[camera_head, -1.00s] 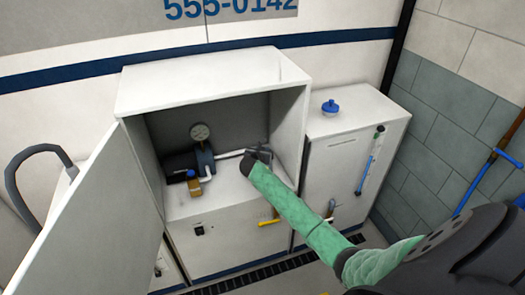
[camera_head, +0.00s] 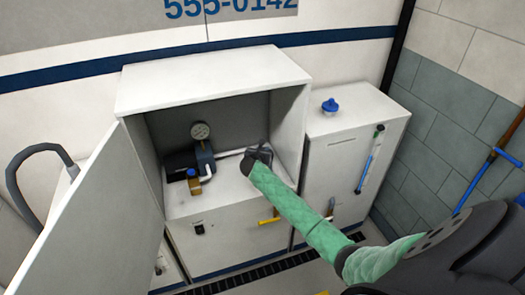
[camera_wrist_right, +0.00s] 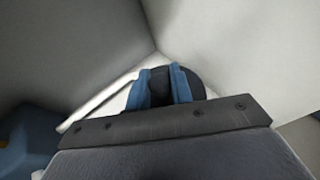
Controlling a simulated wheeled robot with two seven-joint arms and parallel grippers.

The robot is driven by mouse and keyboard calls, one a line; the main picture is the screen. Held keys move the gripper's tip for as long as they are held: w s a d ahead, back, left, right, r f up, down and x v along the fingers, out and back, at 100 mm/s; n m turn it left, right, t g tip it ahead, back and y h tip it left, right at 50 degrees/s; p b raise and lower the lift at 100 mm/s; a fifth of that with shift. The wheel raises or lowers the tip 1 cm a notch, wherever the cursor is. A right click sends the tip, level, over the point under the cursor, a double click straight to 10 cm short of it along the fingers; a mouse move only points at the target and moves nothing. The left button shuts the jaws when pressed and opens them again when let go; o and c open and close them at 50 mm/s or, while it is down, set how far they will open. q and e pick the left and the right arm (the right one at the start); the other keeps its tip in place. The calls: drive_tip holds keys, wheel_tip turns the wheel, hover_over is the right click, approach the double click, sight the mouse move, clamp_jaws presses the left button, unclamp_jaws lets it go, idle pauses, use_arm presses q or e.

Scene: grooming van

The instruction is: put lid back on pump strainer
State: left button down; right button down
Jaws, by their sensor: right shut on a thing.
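My right gripper (camera_head: 258,155) is inside the open white cabinet, near its right wall. In the right wrist view, its blue finger pads (camera_wrist_right: 160,88) are shut on the black knob of a dark round piece (camera_wrist_right: 190,82), which looks like the lid. The gripper hides what lies under that piece, so I cannot tell whether it touches a strainer body. My left gripper is not in view.
The cabinet door (camera_head: 100,215) stands open at the left. A gauge (camera_head: 200,131) and a brass valve (camera_head: 195,185) are by the pump. A blue-topped item (camera_head: 330,106) sits on the white cabinet at the right. The cabinet's front floor (camera_head: 215,202) is clear.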

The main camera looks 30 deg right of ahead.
drive_tip(key=shift+f, duration=0.35)
idle(0.3)
drive_tip(key=c, duration=1.1)
unclamp_jaws()
drive_tip(key=shift+c, duration=0.2)
